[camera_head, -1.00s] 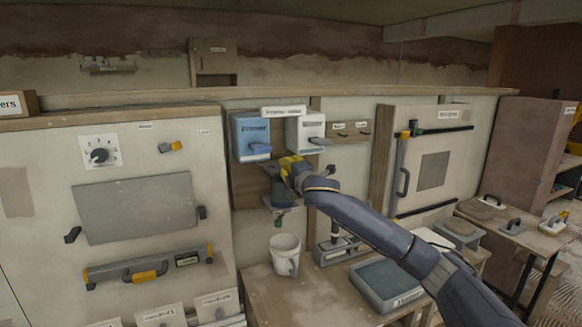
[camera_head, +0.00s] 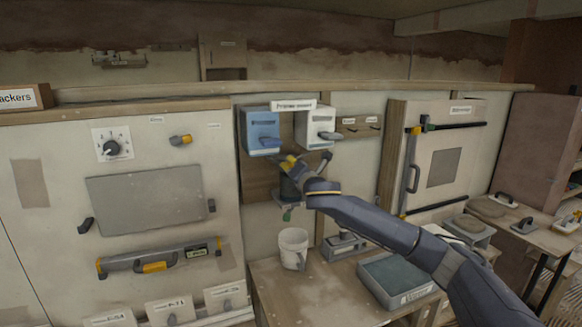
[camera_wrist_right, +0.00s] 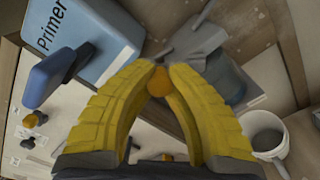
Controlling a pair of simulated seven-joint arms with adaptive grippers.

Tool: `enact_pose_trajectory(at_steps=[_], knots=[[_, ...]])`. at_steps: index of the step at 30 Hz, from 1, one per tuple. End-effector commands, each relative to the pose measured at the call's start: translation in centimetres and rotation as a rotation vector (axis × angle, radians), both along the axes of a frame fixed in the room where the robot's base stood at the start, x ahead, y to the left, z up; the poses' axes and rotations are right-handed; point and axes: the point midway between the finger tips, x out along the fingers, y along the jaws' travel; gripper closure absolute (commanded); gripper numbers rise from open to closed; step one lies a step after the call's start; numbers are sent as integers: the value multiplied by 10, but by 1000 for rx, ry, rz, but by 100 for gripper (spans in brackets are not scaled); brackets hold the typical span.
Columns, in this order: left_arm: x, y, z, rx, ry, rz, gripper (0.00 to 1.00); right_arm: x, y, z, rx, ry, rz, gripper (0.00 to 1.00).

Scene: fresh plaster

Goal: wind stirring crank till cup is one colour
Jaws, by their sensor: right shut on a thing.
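My right gripper (camera_head: 288,161) is at the stirring station under the two dispensers. In the right wrist view its yellow fingers (camera_wrist_right: 158,75) are closed around the small orange crank knob (camera_wrist_right: 158,80). A grey crank part (camera_wrist_right: 196,42) shows just beyond the fingertips. The dark grey-blue cup (camera_head: 289,188) stands on a small wall shelf below the gripper. Its side also shows in the right wrist view (camera_wrist_right: 228,80). The inside of the cup is hidden, so I cannot tell its colour. My left gripper is not in view.
A blue primer dispenser (camera_head: 261,130) and a white dispenser (camera_head: 316,126) hang close above the gripper. A white bucket (camera_head: 293,248) stands on the bench below. A grey tray (camera_head: 396,279) lies to its right, beneath my right arm.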

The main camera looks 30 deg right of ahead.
Motion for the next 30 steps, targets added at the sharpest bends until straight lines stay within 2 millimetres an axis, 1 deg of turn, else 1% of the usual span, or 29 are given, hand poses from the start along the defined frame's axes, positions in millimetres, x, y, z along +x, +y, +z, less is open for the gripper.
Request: enact_pose_trajectory(at_steps=[13,14,22,23,30], knots=[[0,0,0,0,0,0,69,0,1,-2,-9,4,2,100],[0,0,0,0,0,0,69,0,1,-2,-9,4,2,86],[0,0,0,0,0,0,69,0,1,-1,-8,2,0,55],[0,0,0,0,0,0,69,0,1,-1,-8,2,0,54],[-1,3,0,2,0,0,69,0,0,-1,-8,1,1,54]])
